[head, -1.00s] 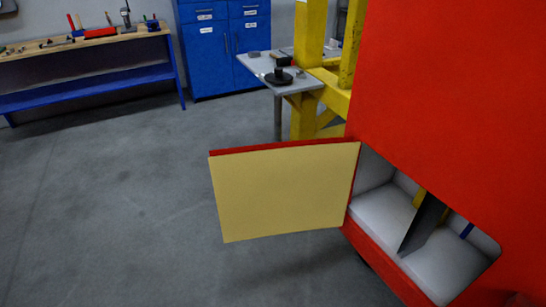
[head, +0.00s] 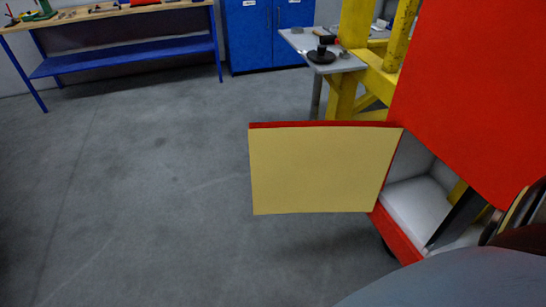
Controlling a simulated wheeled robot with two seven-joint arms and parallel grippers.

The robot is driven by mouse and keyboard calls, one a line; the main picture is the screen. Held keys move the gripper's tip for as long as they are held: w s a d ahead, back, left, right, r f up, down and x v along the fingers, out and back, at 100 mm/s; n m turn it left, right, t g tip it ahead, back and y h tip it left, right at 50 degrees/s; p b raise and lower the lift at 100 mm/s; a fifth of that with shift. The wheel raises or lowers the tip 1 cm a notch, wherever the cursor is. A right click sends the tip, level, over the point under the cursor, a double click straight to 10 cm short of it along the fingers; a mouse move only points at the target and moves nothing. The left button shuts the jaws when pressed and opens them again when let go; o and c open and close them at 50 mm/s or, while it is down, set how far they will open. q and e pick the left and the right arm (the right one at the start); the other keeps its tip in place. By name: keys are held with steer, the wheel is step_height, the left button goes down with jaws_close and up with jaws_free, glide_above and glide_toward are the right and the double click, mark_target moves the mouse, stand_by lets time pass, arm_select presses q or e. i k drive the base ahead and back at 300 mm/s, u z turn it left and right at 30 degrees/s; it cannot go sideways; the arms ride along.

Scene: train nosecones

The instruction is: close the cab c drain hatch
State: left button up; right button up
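The drain hatch (head: 318,170) stands wide open, swung out to the left from the red cab (head: 465,90). Its inner face is pale yellow and its top edge is red. It hinges at the left edge of the opening. The white-lined compartment (head: 417,203) behind it is partly in view, with a dark upright plate inside. A large blurred grey and dark shape, which seems to be part of my arm, covers the lower right and hides the right of the opening. No gripper fingers can be made out, and nothing touches the hatch.
A small grey table (head: 322,62) with a black round object stands behind the hatch, by a yellow frame (head: 376,85). A wooden workbench (head: 105,12) and a blue cabinet (head: 262,38) are at the back. The floor left of the hatch is clear.

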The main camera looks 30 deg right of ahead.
mark_target(297, 166)
steer(key=u, duration=0.05)
steer(key=i, duration=3.6)
steer(key=z, duration=4.7)
steer(key=i, duration=0.5)
steer(key=u, duration=0.15)
steer(key=k, duration=0.15)
steer(key=u, duration=1.5)
steer(key=i, duration=0.1)
steer(key=z, duration=1.3)
